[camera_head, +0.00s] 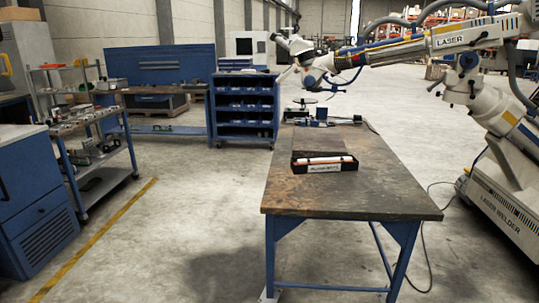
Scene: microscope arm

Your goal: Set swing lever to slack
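The white microscope arm (400,52), marked LASER, reaches in from the right over the workbench. It ends in a microscope head (292,44) above the bench's far end. Its rear part rises from the laser welder base (502,190) at the right. Neither of my grippers is in view.
A workbench (345,203) with a worn top and blue legs stands in the middle, with a black tray (324,163) on it. A cable lies on the floor beside it. A shelf trolley (92,150) stands left. The floor between is clear.

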